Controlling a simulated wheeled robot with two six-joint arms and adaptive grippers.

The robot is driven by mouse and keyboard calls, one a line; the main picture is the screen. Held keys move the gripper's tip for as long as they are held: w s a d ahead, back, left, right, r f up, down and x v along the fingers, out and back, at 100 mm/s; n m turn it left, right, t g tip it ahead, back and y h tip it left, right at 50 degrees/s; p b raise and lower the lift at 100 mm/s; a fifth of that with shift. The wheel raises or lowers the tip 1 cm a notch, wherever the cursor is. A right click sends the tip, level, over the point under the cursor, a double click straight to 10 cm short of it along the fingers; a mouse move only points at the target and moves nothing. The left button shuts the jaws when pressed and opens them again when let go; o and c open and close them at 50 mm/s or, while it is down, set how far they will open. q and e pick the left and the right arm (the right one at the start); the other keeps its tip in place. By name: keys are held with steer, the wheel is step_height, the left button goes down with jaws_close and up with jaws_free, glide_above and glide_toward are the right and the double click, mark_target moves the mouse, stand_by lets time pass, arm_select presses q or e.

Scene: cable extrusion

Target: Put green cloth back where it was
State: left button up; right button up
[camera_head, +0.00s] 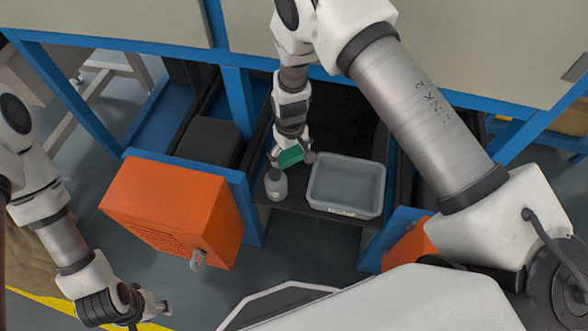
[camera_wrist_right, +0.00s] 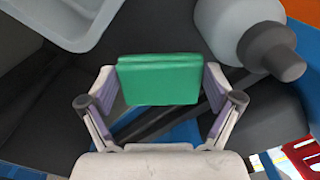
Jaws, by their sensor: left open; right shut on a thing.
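The green cloth (camera_head: 290,157) is a small folded block. In the head view it is at the tip of my right gripper (camera_head: 292,156), between the bottle and the tray. In the right wrist view the cloth (camera_wrist_right: 160,80) sits between the two fingers of my right gripper (camera_wrist_right: 161,100), which is shut on it. The cloth is above a dark shelf (camera_head: 320,223); I cannot tell whether it touches it. My left gripper (camera_head: 150,308) is open and empty at the lower left, far from the cloth.
A grey tray (camera_head: 347,186) stands on the shelf right of the cloth. A grey bottle (camera_head: 276,184) with a dark cap stands just left of it. An orange box (camera_head: 175,212) is further left. Blue frame posts (camera_head: 238,95) border the shelf.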

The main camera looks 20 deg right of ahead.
mark_target(291, 170)
step_height(291, 170, down, 5)
steer(key=b, duration=0.4)
steer(key=shift+f, duration=0.1)
steer(key=shift+c, duration=0.5)
arm_select(q)
steer(key=f, duration=0.2)
steer(key=d+f, duration=0.1)
steer(key=f, duration=0.1)
steer(key=shift+w+f, duration=0.1)
steer(key=shift+f, duration=0.1)
arm_select(e)
steer(key=o, duration=0.8)
step_height(291, 170, up, 12)
steer(key=p, duration=0.3)
steer(key=shift+r+p, duration=0.25)
steer(key=shift+p, duration=0.05)
arm_select(q)
step_height(291, 170, up, 3)
steer(key=shift+r, duration=0.1)
